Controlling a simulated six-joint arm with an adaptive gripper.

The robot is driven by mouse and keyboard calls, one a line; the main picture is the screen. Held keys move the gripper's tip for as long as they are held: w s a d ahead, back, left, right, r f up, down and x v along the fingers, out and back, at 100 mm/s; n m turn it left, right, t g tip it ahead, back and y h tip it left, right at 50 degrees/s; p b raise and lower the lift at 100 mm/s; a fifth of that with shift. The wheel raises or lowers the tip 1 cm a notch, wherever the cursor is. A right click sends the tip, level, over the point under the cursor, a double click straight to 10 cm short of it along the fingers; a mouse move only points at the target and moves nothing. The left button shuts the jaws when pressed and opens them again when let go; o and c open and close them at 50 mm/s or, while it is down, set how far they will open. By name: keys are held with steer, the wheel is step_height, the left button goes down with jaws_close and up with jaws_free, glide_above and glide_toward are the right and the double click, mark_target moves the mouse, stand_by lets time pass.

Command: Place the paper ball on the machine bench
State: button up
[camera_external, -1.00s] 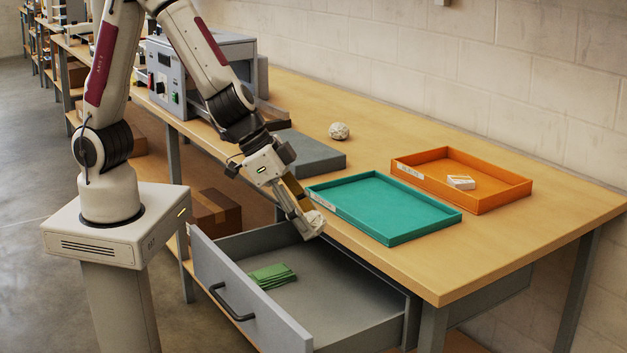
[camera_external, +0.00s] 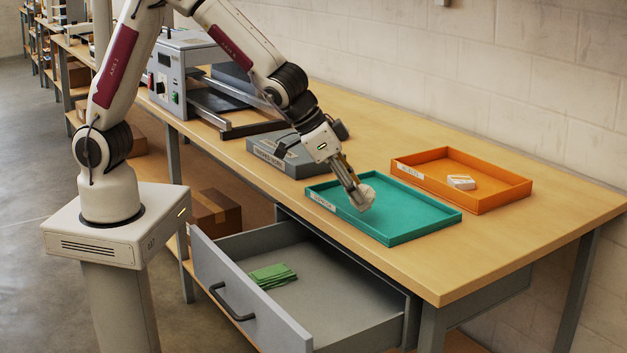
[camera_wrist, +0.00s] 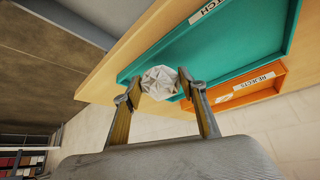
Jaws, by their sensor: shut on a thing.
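My gripper (camera_external: 359,195) is shut on a crumpled white paper ball (camera_external: 367,194). In the external view, the ball appears over the left part of the teal tray (camera_external: 425,235); its height above the tray floor is hard to tell. In the wrist view, the ball (camera_wrist: 160,79) sits between the two fingertips (camera_wrist: 163,90), with the teal tray (camera_wrist: 235,62) behind it. The wooden machine bench (camera_external: 520,235) carries the trays and the laminator (camera_external: 180,75). Another pale crumpled ball, seen earlier on the bench, is now hidden by my arm.
An orange tray (camera_external: 500,198), labelled REJECTS, holds a small white item (camera_external: 461,182). A grey labelled box (camera_external: 284,158) is left of the teal tray. The grey drawer (camera_external: 340,318) is open below, with green pieces (camera_external: 273,275) inside. The bench's right end is clear.

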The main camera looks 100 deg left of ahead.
steer(key=w+a+r+n+y, duration=0.1)
steer(key=w+a+n, duration=0.1)
steer(key=a, duration=0.7)
steer(key=w+a+r+n+g+y, duration=0.1)
steer(key=w+a, duration=0.3)
steer(key=a, duration=0.5)
steer(key=w+a+r+n, duration=0.2)
steer(key=w+a, duration=0.1)
steer(key=a, duration=0.5)
steer(key=shift+w+a+r+n+y, duration=0.2)
steer(key=shift+a+r+n+y, duration=0.2)
steer(key=s+a+n+g, duration=0.1)
steer(key=s+a, duration=0.2)
steer(key=a, duration=1)
steer(key=s+a+n+y, duration=0.1)
steer(key=s+a+n, duration=0.1)
steer(key=a, duration=1.2)
steer(key=shift+s+r+g, duration=0.4)
steer(key=shift+s, duration=0.35)
steer(key=shift+f, duration=3.15)
steer(key=shift+f, duration=1.8)
